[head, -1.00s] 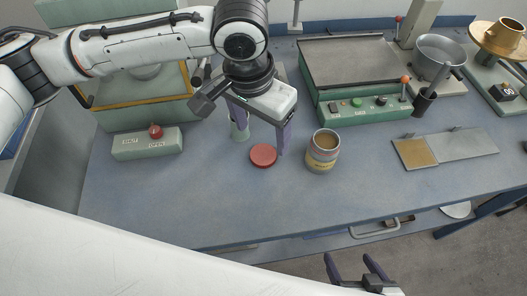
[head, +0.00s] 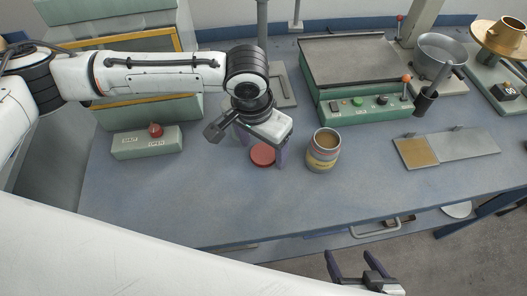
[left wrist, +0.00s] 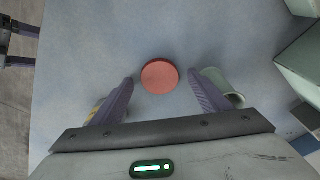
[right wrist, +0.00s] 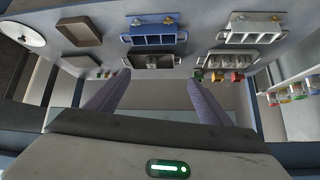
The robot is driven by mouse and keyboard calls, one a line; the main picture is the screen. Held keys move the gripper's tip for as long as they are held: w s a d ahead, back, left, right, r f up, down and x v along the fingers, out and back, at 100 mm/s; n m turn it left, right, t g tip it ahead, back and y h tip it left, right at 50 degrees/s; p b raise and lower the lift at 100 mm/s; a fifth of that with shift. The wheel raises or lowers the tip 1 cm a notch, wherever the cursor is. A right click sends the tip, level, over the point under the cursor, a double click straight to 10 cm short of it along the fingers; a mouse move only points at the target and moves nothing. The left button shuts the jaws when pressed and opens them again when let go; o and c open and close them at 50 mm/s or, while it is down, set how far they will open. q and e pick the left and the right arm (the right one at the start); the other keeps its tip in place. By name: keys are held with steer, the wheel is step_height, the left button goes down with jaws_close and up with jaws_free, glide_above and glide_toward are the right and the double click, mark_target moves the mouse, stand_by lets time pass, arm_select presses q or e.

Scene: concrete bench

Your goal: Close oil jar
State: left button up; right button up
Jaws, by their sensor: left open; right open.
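The oil jar (head: 323,152) stands upright and open on the bench, with a yellowish-brown filling and a banded label. A round red lid (head: 263,155) lies flat on the bench to the left of the jar. My left gripper (head: 262,158) is open and points down over the lid, apart from the jar. In the left wrist view the lid (left wrist: 160,76) lies ahead of and between the two spread fingers, with nothing held. My right gripper (head: 360,262) is open and empty in front of the bench's front edge, away from the jar.
A green-grey switch box (head: 147,143) with a red knob stands to the left. A pale green cup (left wrist: 223,86) stands close beside one left finger. A green hotplate unit (head: 365,107) and a flat plate (head: 465,145) lie to the right. The bench front is clear.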

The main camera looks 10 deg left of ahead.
mark_target(263, 155)
arm_select(q)
steer(key=shift+f, duration=0.25)
steer(key=shift+c, duration=0.4)
steer(key=c, duration=1)
steer(key=shift+r, duration=0.15)
step_height(263, 155, up, 10)
steer(key=shift+f, duration=0.1)
